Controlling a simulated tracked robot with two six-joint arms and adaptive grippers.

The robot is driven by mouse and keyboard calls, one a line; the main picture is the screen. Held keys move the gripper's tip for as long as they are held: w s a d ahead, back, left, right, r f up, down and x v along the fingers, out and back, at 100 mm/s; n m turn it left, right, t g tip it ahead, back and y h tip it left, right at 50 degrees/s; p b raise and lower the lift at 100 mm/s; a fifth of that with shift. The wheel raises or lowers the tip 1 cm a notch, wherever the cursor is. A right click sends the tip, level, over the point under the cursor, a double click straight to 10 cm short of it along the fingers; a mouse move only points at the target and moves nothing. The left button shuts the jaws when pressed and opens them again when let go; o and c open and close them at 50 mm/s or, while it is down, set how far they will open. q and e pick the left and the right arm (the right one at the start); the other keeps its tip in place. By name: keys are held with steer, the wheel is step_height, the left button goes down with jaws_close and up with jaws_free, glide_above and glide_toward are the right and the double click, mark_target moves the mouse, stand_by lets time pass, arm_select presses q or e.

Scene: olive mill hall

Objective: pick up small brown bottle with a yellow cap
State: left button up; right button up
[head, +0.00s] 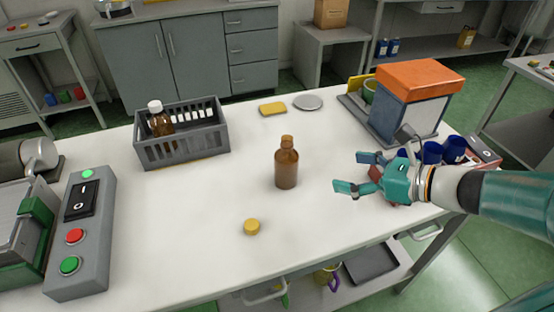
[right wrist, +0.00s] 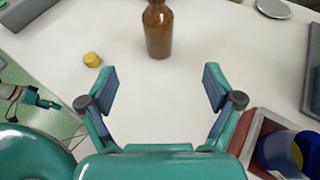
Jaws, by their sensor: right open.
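A small brown bottle (head: 286,168) stands upright near the middle of the white table. Its neck looks brown, and I see no yellow cap on it. A round yellow cap (head: 251,226) lies on the table in front of it, apart from it. My right gripper (head: 350,172) is open and empty, to the right of the bottle, its fingers pointing towards it. In the right wrist view the bottle (right wrist: 158,32) is ahead between the fingertips, beyond them, its top cut off; the cap (right wrist: 91,59) is to the left. My left gripper (right wrist: 45,101) shows small at the left edge there, its jaws unclear.
A grey crate (head: 183,153) at the back left holds a brown bottle with a white cap. A yellow sponge (head: 272,109) and a grey disc (head: 308,102) lie behind. An orange-topped box (head: 411,100) and blue cups (head: 453,150) stand right. A control box (head: 83,235) is at the left.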

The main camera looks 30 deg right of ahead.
mark_target(297, 161)
steer(key=x, duration=0.7)
steer(key=b+x, duration=0.1)
steer(key=x, duration=0.3)
steer(key=shift+w+a, duration=0.2)
steer(key=shift+a, duration=0.15)
steer(key=shift+x, duration=2.65)
steer(key=shift+r, duration=0.2)
steer(key=shift+d, duration=0.1)
steer(key=c, duration=1.6)
